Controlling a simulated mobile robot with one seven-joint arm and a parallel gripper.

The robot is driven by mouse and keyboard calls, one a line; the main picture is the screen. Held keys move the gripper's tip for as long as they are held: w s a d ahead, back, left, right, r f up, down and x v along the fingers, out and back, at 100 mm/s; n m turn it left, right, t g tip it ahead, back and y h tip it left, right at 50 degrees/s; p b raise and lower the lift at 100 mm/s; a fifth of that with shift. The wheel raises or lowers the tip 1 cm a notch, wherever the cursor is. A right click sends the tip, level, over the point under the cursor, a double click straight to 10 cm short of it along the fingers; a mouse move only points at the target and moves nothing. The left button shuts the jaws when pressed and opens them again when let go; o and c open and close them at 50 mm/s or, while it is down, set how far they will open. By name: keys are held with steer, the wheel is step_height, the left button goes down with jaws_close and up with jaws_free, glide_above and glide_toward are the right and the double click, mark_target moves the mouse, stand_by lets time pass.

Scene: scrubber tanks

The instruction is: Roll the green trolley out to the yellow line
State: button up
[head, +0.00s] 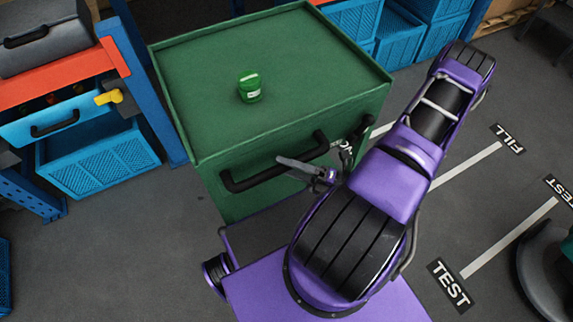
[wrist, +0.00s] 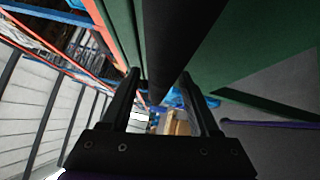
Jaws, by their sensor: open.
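The green trolley (head: 317,68) stands in front of me, a box with a flat rimmed top. A black bar handle (head: 262,176) runs along its near side. My gripper (head: 318,172) is open at the right part of this handle. In the wrist view the dark handle bar (wrist: 172,45) runs down between the two fingers of my gripper (wrist: 163,105), with a gap to each; I see no grip on it. The trolley's green side (wrist: 262,50) fills the upper right there. No yellow line shows in either view.
A small green can (head: 249,87) stands on the trolley top. A blue and orange rack with blue crates (head: 100,160) is close at left; more blue crates (head: 404,40) stand behind.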

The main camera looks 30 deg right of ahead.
steer(key=b+v, duration=0.1)
steer(key=v, duration=1.6)
steer(key=shift+s+d, duration=0.15)
steer(key=shift+s, duration=0.05)
steer(key=shift+f, duration=0.1)
